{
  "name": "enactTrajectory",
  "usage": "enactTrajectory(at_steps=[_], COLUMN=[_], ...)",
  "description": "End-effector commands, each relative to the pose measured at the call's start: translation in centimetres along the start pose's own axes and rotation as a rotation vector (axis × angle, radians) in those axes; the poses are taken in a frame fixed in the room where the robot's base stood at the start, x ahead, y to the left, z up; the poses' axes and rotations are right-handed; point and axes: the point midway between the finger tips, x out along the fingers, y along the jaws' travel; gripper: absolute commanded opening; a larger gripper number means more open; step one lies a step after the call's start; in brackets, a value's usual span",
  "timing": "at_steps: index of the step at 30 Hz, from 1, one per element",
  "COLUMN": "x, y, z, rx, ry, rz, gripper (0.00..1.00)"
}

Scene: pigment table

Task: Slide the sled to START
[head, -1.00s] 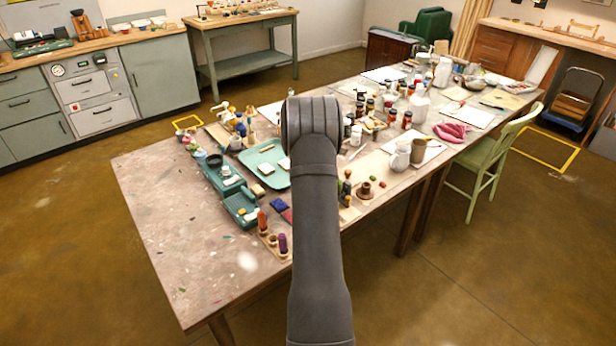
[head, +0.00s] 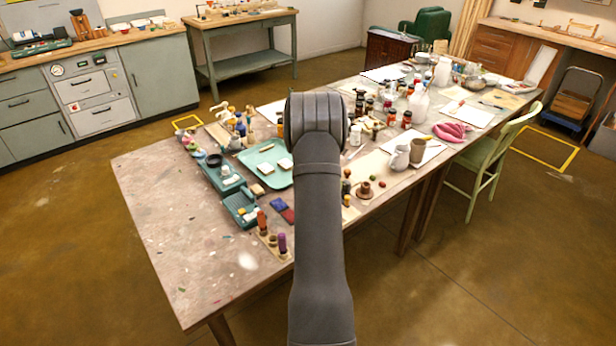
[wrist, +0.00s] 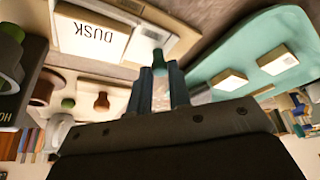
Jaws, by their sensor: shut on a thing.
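In the wrist view my gripper (wrist: 162,76) is shut on a small green knob (wrist: 158,60), which shows between its fingertips. The knob appears to belong to the sled, but the sled's body is not clear from here. Just beyond it is a pale wooden frame (wrist: 60,62) with a white plate (wrist: 92,38) that reads DUSK upside down. A START mark does not show in either view. In the head view my arm hides the gripper and the knob.
A teal tray (head: 283,178) with pale blocks lies close beside my gripper; it also shows in the wrist view (wrist: 235,50). Bottles and jars crowd the table (head: 165,225) beyond. Its near left part is mostly bare.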

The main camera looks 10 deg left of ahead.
Motion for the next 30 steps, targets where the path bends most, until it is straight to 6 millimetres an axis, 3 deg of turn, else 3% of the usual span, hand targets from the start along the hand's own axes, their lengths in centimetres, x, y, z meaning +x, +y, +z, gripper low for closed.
enactTrajectory(at_steps=[10,11,13,14,23,30], x=[-0.2,-0.2,-0.2,-0.2,-0.4,-3.1], y=[0.6,0.6,0.6,0.6,0.6,0.6], z=[0.6,0.6,0.6,0.6,0.6,0.4], rx=[0.000,0.000,0.000,0.000,0.000,0.000], ry=[-0.001,-0.001,-0.001,-0.001,0.000,0.003], rz=[0.000,0.000,0.000,0.000,0.000,-0.001], gripper=[0.00,0.23,0.37,0.39,0.39,0.39])
